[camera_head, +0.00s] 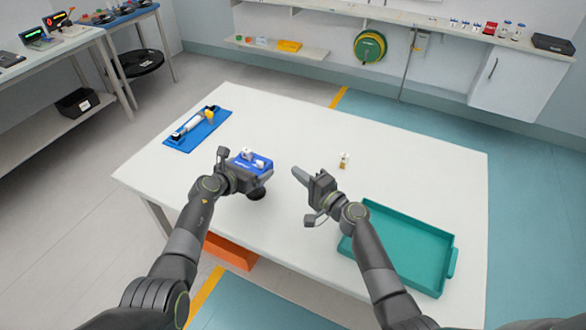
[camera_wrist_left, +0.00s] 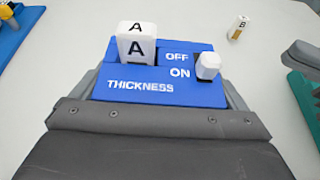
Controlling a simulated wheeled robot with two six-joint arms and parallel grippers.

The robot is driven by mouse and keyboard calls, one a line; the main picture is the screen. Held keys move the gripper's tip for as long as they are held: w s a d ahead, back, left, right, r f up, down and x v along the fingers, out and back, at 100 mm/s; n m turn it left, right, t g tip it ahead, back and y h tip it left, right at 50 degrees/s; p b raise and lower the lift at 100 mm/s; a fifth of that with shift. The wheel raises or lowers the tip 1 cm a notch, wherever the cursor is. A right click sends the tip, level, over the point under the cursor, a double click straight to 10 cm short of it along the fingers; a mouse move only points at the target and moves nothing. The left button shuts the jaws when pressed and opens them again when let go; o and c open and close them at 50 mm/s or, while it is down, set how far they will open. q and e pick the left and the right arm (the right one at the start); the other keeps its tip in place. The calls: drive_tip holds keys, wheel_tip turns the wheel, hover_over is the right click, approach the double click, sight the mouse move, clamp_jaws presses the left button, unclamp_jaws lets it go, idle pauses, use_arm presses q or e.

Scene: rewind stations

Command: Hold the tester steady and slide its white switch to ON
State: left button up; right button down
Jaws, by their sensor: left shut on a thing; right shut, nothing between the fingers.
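The blue tester (camera_head: 243,166) is at the left front of the white table, held between the fingers of my left gripper (camera_head: 240,174). In the left wrist view the tester (camera_wrist_left: 140,88) reads THICKNESS, OFF and ON. Its white switch (camera_wrist_left: 208,66) stands up at the right side, beside the words and nearer ON; its height hides the exact slot position. A white block marked A (camera_wrist_left: 136,43) sits on the tester's left part. My right gripper (camera_head: 299,175) is shut and empty, to the right of the tester and apart from it.
A teal tray (camera_head: 452,262) is at the right front. A blue mat (camera_head: 187,143) with a white and yellow tool lies at the left.

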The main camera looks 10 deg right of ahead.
idle(0.4)
use_arm(q)
drive_tip(key=o, duration=0.8)
drive_tip(key=shift+o, duration=0.2)
